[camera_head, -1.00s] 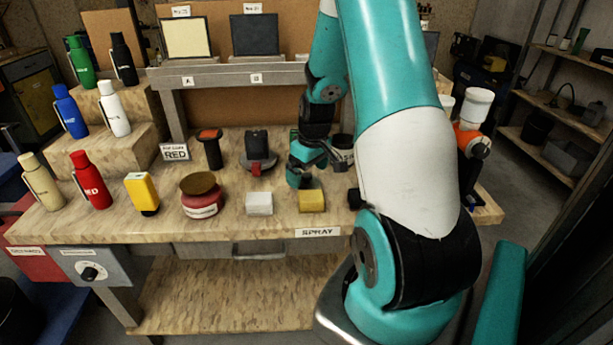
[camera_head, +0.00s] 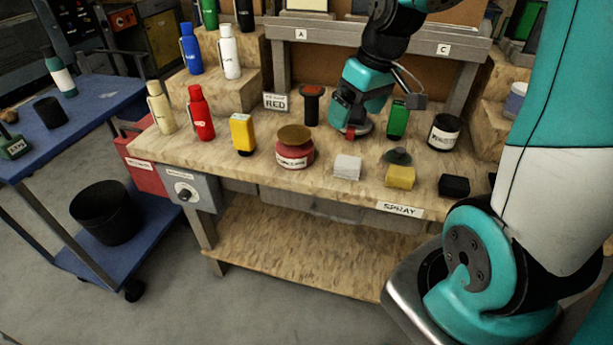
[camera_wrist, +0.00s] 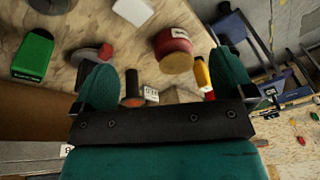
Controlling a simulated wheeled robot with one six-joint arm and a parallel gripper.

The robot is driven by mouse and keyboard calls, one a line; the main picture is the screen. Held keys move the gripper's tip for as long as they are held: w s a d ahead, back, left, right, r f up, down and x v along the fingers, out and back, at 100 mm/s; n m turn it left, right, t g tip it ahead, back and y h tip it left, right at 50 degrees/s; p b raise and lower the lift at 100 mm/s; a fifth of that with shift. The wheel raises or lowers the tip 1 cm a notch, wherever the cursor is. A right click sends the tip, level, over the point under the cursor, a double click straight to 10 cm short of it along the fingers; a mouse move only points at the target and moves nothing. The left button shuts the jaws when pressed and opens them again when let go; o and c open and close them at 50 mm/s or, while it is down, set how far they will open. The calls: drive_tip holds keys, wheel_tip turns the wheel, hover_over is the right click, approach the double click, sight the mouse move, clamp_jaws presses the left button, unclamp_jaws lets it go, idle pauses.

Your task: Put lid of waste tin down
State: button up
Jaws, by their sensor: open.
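A red tin (camera_head: 295,158) with a pale label, likely the waste tin, stands on the wooden bench. Its brown round lid (camera_head: 294,134) is over its top; whether it is fully seated I cannot tell. In the wrist view the red tin (camera_wrist: 172,38) and lid (camera_wrist: 179,62) are beyond the fingers, right of centre. My gripper (camera_head: 352,118) is above the bench, behind and right of the tin, apart from it. In the wrist view my gripper (camera_wrist: 165,82) has its fingers wide apart with nothing held.
A black orange-topped thing (camera_head: 311,103) stands near my gripper. A yellow container (camera_head: 243,134) is left of the tin. A white block (camera_head: 347,167) and yellow sponge (camera_head: 400,177) lie to its right. A green container (camera_head: 396,118) and black jar (camera_head: 444,131) stand further right.

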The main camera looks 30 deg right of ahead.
drive_tip(key=s+a+r+n+g+y, duration=0.1)
drive_tip(key=s+a+r+n, duration=0.1)
drive_tip(key=s+a, duration=0.5)
drive_tip(key=s+a+r+n+g+y, duration=0.1)
drive_tip(key=s+a+r+n, duration=0.1)
drive_tip(key=s+a, duration=0.6)
drive_tip(key=a+n, duration=0.1)
drive_tip(key=a, duration=0.6)
drive_tip(key=shift+s+a+r+y, duration=0.2)
drive_tip(key=shift+y, duration=0.2)
drive_tip(key=shift+r+p, duration=0.5)
drive_tip(key=shift+r, duration=0.05)
drive_tip(key=shift+c, duration=0.5)
